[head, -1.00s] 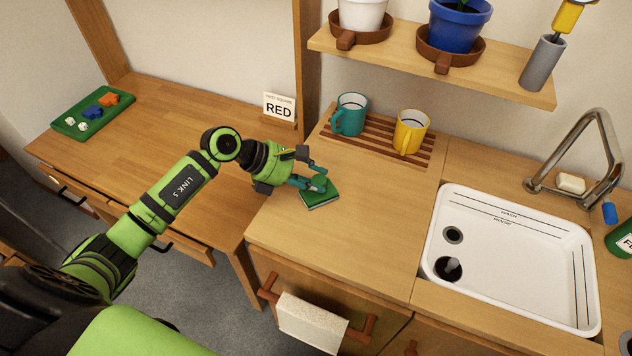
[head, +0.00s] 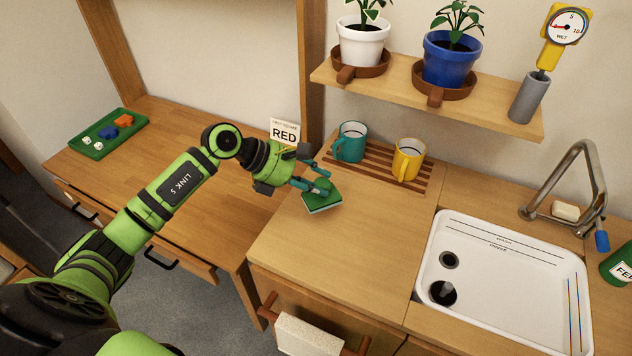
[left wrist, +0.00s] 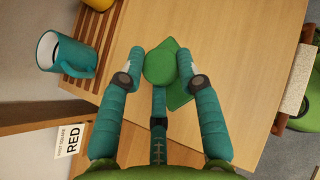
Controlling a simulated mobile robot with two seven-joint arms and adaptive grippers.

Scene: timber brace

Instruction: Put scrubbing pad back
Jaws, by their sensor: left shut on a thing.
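The scrubbing pad (head: 322,206) is a flat green pad with a rounded green knob on top. It is at the left part of the wooden counter, in front of the teal mug; whether it touches the wood is hard to tell. My left gripper (head: 322,185) is shut on the pad's knob. In the left wrist view the knob (left wrist: 161,66) sits between the teal fingers, with part of the pad (left wrist: 180,93) showing beyond it. My right gripper is not in view.
A teal mug (head: 350,142) and a yellow mug (head: 408,159) stand on a slatted rack (head: 378,168). The white sink (head: 500,270) is at the right. A card reading RED (head: 285,131) stands behind my gripper. A towel (head: 308,336) hangs at the counter front. The counter's middle is clear.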

